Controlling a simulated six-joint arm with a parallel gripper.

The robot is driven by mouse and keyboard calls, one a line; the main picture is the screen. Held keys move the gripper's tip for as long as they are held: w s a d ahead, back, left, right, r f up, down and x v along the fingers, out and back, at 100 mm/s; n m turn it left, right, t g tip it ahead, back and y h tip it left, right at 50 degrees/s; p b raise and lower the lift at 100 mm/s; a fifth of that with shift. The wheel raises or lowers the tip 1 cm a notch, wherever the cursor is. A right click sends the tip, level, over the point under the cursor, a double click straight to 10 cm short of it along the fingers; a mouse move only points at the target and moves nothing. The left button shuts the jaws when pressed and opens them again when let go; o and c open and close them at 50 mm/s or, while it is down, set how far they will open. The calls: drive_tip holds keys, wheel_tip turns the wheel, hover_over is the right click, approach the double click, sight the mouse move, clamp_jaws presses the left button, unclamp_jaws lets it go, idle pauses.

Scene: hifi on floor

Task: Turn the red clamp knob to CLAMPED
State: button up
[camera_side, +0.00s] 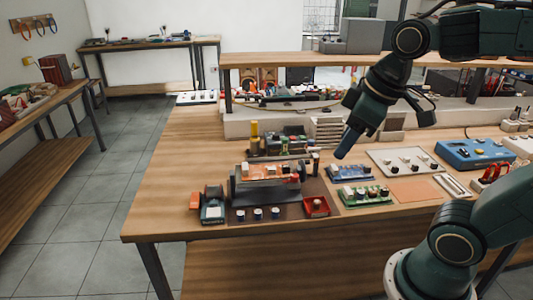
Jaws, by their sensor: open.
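A grey clamp-like fixture (235,190) stands near the front of the wooden workbench, with an orange circuit board (268,173) across its top. A small red square piece (316,207) with a rounded part on it sits at the fixture's front right. I cannot tell for sure whether this is the red clamp knob, and no CLAMPED marking is readable. My gripper (342,154) is open and empty. It points down and left, above the bench, up and to the right of the red piece and apart from it.
Green and blue circuit boards (365,195) lie right of the fixture. A white panel with knobs (404,161) and a blue box (475,153) are farther right. A dark device with an orange part (212,208) stands at the left. The bench's left end is clear.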

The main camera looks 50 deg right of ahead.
drive_tip(key=w+d+f+n+g, duration=0.15)
drive_tip(key=w+d+n, duration=0.25)
drive_tip(key=w, duration=0.5)
drive_tip(key=n+g, duration=0.3)
drive_tip(key=n, duration=0.2)
hover_over(294, 175)
wheel_tip(294, 175, down, 5)
drive_tip(key=shift+s+a+f+t, duration=0.1)
drive_tip(key=shift+s+a+t, duration=0.05)
drive_tip(key=shift+s+t, duration=0.1)
drive_tip(key=shift+f, duration=0.1)
drive_tip(key=f, duration=1.3)
drive_tip(key=shift+w+f, duration=0.2)
drive_tip(key=shift+f, duration=0.1)
clamp_jaws()
